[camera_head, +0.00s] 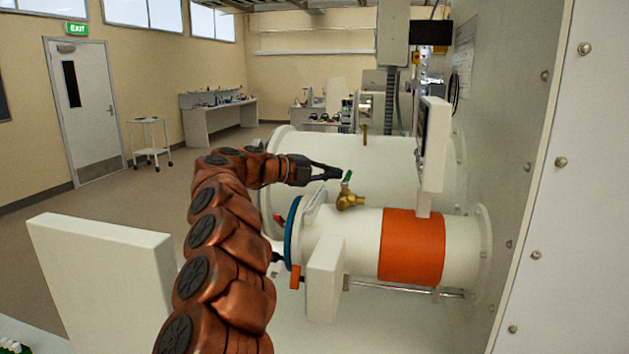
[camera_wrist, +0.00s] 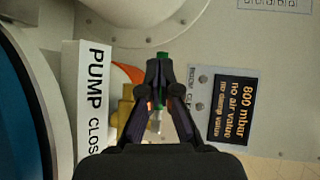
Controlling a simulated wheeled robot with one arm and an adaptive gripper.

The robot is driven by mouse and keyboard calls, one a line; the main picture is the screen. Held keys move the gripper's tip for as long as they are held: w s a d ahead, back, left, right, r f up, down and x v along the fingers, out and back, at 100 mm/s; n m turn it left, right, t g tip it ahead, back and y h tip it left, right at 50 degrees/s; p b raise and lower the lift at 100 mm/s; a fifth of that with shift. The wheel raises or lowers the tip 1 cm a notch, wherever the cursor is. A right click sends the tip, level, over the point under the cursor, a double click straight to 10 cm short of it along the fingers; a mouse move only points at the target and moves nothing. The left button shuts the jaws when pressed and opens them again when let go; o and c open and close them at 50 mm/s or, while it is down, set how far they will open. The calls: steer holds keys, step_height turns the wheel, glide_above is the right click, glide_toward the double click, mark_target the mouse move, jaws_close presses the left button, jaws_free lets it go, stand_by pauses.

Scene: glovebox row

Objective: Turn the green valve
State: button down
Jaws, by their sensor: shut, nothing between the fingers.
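The green valve (camera_head: 347,176) is a small green handle on a brass body (camera_head: 350,198), mounted on top of the white horizontal cylinder. In the head view my gripper (camera_head: 340,172) is at the end of my copper-coloured arm, with its fingertips close to the left of the green handle. In the wrist view my gripper (camera_wrist: 160,65) has its fingertips together, right by the green handle (camera_wrist: 162,56), which shows just beyond and between the tips. I cannot tell whether they touch. The brass body (camera_wrist: 126,108) is partly hidden behind the left finger.
The white cylinder (camera_head: 360,240) has an orange band (camera_head: 412,245) and a blue ring (camera_head: 292,232). A "PUMP" label (camera_wrist: 94,100) and a dark sign (camera_wrist: 232,110) flank my gripper. A white box panel (camera_head: 434,145) stands right of the valve. Open floor lies at left.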

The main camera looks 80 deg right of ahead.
steer(key=shift+s+d, duration=0.25)
steer(key=shift+s, duration=0.1)
stand_by(0.5)
steer(key=w+p, duration=0.2)
steer(key=w+r+p, duration=0.1)
steer(key=w+p, duration=0.2)
steer(key=shift+w+r+p, duration=0.3)
steer(key=shift+r+p, duration=0.05)
steer(key=shift+r, duration=0.05)
steer(key=w+p, duration=0.2)
steer(key=w, duration=0.1)
steer(key=shift+r+p, duration=0.2)
steer(key=shift+p, duration=0.2)
steer(key=shift+w+a+r, duration=0.1)
steer(key=shift+w+r, duration=0.05)
steer(key=shift+w, duration=1.2)
steer(key=shift+w+r, duration=0.1)
steer(key=shift+w, duration=1.2)
